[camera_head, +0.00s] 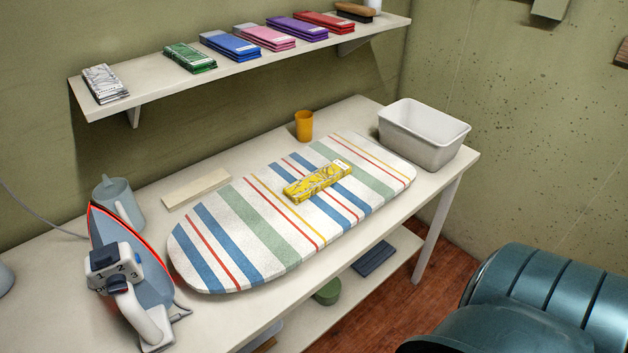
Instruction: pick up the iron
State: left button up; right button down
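The iron (120,283) is at the left of the white table (40,257), left of the ironing board's rounded end. Neither of my grippers is in view.
A striped ironing board (262,222) with a folded yellow cloth (318,181) fills the table's middle. A grey jug (118,200) stands behind the iron. An orange cup (304,125) and white bin (424,134) stand farther right. A shelf (150,92) with folded cloths hangs above.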

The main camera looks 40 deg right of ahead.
aim_at(151, 292)
jog(key=k+j+z, duration=0.15)
jog(key=j, duration=0.25)
jog(key=k+j+z, duration=0.1)
jog(key=j+z, duration=0.2)
jog(key=j, duration=0.15)
jog(key=k+j+z, duration=0.1)
jog(key=j+z, duration=0.25)
jog(key=k+j+z, duration=0.3)
jog(key=j, duration=0.2)
jog(key=k+j+z, duration=0.1)
jog(key=j+z, duration=0.5)
jog(key=j, duration=0.25)
jog(key=j+z, duration=0.25)
jog(key=j, duration=0.3)
jog(key=k+j+z, duration=0.15)
jog(key=j+z, duration=0.15)
jog(key=j, duration=0.2)
